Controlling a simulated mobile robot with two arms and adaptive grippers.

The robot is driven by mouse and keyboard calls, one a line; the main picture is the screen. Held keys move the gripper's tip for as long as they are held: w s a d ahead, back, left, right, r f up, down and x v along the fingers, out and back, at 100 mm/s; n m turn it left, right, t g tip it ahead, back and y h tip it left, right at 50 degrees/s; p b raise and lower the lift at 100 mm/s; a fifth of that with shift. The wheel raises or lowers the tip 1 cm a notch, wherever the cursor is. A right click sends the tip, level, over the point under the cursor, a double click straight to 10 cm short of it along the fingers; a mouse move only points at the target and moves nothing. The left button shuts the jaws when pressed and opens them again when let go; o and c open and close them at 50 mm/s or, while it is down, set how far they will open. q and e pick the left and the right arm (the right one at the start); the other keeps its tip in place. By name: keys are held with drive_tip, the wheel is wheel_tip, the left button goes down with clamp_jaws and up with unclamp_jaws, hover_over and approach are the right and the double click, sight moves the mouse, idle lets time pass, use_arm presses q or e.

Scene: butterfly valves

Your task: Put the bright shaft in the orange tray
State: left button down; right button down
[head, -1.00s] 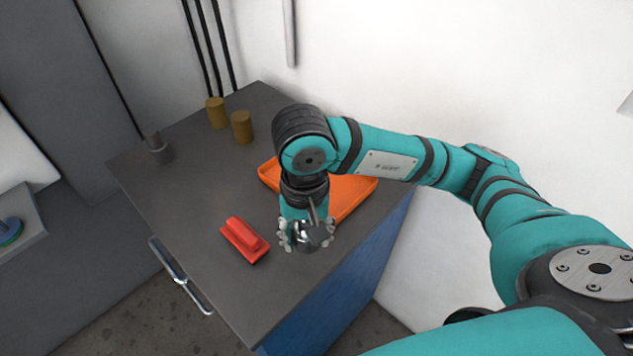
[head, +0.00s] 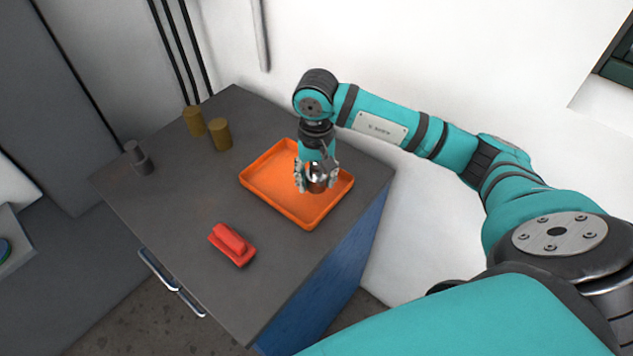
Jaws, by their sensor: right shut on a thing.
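The orange tray (head: 264,202) lies on the dark grey bench top, towards its right edge. Its visible floor is bare. My right gripper (head: 317,187) points down over the right part of the tray. It is shut on a shiny metal piece, the bright shaft (head: 317,177), which is largely hidden by the fingers. I cannot tell whether the shaft touches the tray. My left gripper is out of view.
A red brush-like block (head: 231,244) lies on the bench (head: 180,215) left of and nearer than the tray. Two brass cylinders (head: 194,121) (head: 219,134) stand at the back. A grey stepped part (head: 138,157) stands at the far left. The bench middle is clear.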

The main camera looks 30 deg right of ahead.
sight(316, 188)
wheel_tip(316, 188, down, 2)
drive_tip(key=shift+f+p, duration=0.1)
drive_tip(key=shift+p, duration=0.65)
drive_tip(key=shift+w+f, duration=0.1)
drive_tip(key=shift+f, duration=0.4)
drive_tip(key=shift+f, duration=0.1)
drive_tip(key=shift+f, duration=0.15)
drive_tip(key=c, duration=0.7)
unclamp_jaws()
drive_tip(key=shift+o, duration=0.2)
